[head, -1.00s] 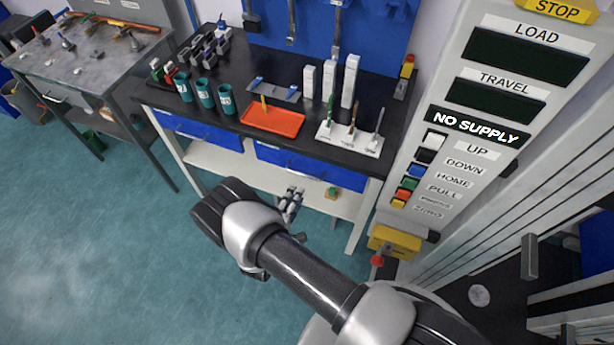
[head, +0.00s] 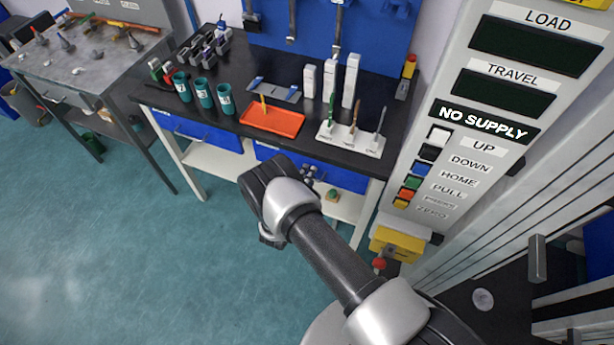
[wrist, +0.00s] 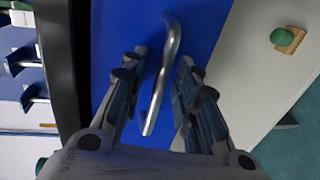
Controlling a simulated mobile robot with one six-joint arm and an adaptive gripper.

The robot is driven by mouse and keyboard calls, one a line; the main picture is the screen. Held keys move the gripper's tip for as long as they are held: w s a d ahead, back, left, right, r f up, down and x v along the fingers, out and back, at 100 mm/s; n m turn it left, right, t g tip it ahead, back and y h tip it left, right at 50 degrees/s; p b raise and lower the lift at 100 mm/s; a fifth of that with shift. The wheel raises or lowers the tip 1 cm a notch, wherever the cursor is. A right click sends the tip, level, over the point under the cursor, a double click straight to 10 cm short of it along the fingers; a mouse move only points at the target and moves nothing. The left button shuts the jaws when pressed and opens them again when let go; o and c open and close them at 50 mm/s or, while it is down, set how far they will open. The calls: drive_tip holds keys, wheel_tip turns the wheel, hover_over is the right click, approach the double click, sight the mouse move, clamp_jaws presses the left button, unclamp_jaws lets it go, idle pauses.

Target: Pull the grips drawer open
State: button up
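Two blue drawers sit under the black bench top: a left drawer (head: 195,130) and a right drawer (head: 345,178). No drawer label is readable, so I cannot tell by name which is the grips drawer. My gripper (head: 309,176) is at the front of the right drawer, partly hidden behind my arm. In the wrist view, my gripper (wrist: 160,72) is open, with one finger on each side of the silver bar handle (wrist: 165,70) on the blue drawer front (wrist: 210,25). The handle lies between the fingers, with gaps visible on both sides. The drawer looks closed.
The bench top (head: 225,60) holds an orange tray (head: 285,127), teal cups (head: 203,93) and a white stand (head: 340,142). A pale lower shelf (head: 215,170) holds a small green-topped block (wrist: 283,38). The grey machine panel (head: 460,125) stands right.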

clamp_jaws()
idle(0.6)
